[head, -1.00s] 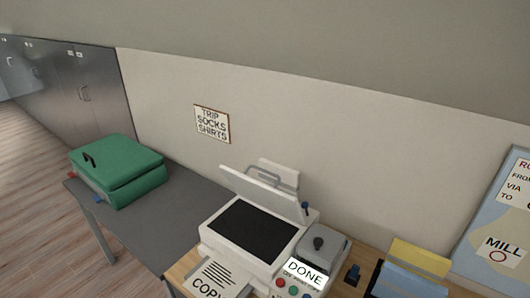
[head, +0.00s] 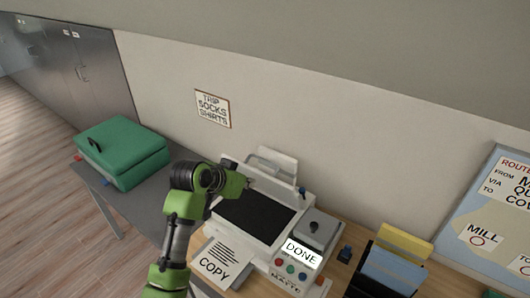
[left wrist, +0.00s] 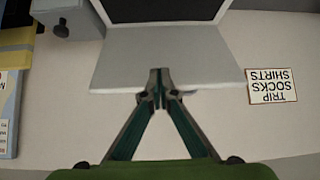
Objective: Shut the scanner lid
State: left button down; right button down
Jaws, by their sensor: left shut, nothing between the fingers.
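The white scanner (head: 262,254) stands on the desk with its lid (head: 276,194) raised and tilted back over the dark glass (head: 250,221). A blue knob sits at the lid's right end. My left gripper (head: 243,184) is in front of the lid, shut and empty, and hides part of it. In the left wrist view, which is upside down, the shut fingertips (left wrist: 159,92) overlap the free edge of the pale lid (left wrist: 165,62). I cannot tell whether they touch it. My right gripper is not in view.
A sheet marked COPY (head: 214,262) sticks out at the scanner's left. A panel reading DONE (head: 301,253) is at its right. A green case (head: 125,150) lies on the grey table. A folder holder (head: 390,270) stands to the right. A wall sign (head: 212,108) hangs behind.

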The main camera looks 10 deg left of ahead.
pick_arm(q)
jog(key=t+h, duration=0.1)
send_near(265, 161)
notch_tip(265, 161, up, 4)
jog(key=w+d, duration=0.1)
jog(key=w, duration=0.2)
jog(key=shift+m, duration=0.4)
jog(key=w+f+p, duration=0.1)
jog(key=f+p, duration=0.1)
jog(key=w+d+f+p, duration=0.1)
jog(key=w+f+p, duration=0.1)
jog(key=w+d+f+p, duration=0.1)
jog(key=w+f+p, duration=0.1)
jog(key=shift+d+f, duration=0.25)
jog(key=shift+f, duration=0.15)
jog(key=shift+s+a+f, duration=0.2)
jog(key=shift+s+f, duration=0.15)
jog(key=shift+f, duration=0.1)
